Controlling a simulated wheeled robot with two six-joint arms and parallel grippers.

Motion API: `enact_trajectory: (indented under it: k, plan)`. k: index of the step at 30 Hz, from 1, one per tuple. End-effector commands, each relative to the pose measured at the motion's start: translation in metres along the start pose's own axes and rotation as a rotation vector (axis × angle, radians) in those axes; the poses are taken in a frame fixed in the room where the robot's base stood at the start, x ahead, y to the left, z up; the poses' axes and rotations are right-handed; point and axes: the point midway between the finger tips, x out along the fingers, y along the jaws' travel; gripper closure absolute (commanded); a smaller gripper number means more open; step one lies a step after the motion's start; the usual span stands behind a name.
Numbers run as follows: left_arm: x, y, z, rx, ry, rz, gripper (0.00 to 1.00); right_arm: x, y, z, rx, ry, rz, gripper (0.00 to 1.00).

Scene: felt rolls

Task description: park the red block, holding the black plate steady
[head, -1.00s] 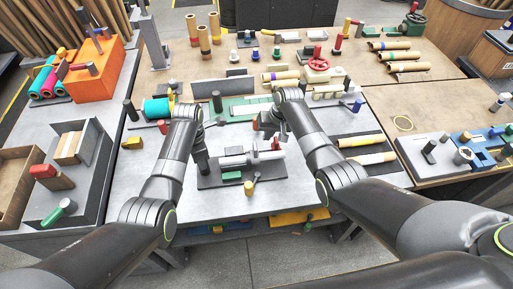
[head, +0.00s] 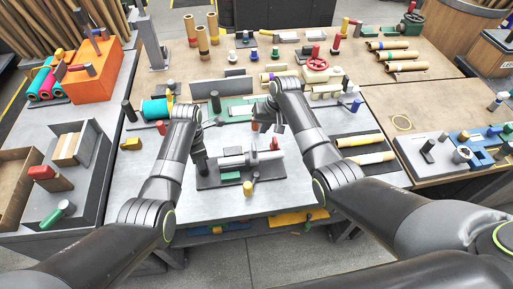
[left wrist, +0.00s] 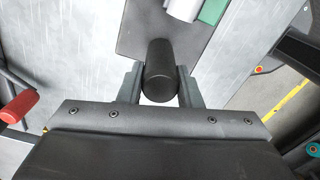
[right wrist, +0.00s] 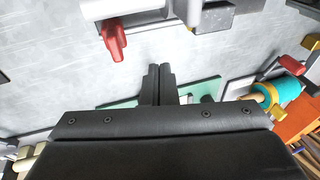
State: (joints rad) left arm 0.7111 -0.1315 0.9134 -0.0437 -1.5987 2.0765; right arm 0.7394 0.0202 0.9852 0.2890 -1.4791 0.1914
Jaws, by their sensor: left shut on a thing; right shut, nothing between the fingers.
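The black plate (head: 240,176) lies on the grey table and carries a pale cylinder assembly and a green block (head: 231,176). My left gripper (head: 201,166) is shut on a black post (left wrist: 161,72) at the plate's left end. A red block (head: 274,143) shows at the right end of the pale assembly. In the right wrist view the red block (right wrist: 115,40) sticks out beside the pale cylinder. My right gripper (right wrist: 160,70) is shut and empty, over bare table, apart from the red block. In the head view its fingertips are partly hidden by the arm.
A yellow-topped peg (head: 249,188) is by the plate's front edge. Felt rolls (head: 360,140) lie right of my right arm. A green mat (head: 235,112) lies behind the plate. The table in front is mostly clear.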

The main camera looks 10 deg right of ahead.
Motion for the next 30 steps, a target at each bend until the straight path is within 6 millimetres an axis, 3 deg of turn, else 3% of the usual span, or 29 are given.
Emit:
enact_trajectory:
  k: [4,5,9,16,25,30]
  plan:
    - [0.0007,0.0002,-0.0012,-0.001,0.003,0.0,1.0,0.0001,0.0001,-0.0001,0.0,0.0,0.0,1.0]
    - [0.0007,0.0002,-0.0012,-0.001,0.003,0.0,0.65,0.0001,0.0001,-0.0001,0.0,0.0,0.0,1.0]
    - [0.0005,0.0001,-0.0009,-0.001,0.002,0.0,0.46,0.0001,0.0001,-0.0001,0.0,0.0,0.0,1.0]
    - [0.0002,0.0,-0.0003,0.0,0.001,0.0,0.42,0.0001,0.0002,-0.0001,0.0,0.0,0.0,1.0]
    - [0.0,0.0,0.0,0.0,0.0,0.0,0.03,0.0001,0.0003,-0.0002,0.0,0.0,0.0,1.0]
    - [0.0,0.0,0.0001,0.0,0.0,0.0,0.0,0.0001,0.0003,-0.0001,0.0,0.0,0.0,1.0]
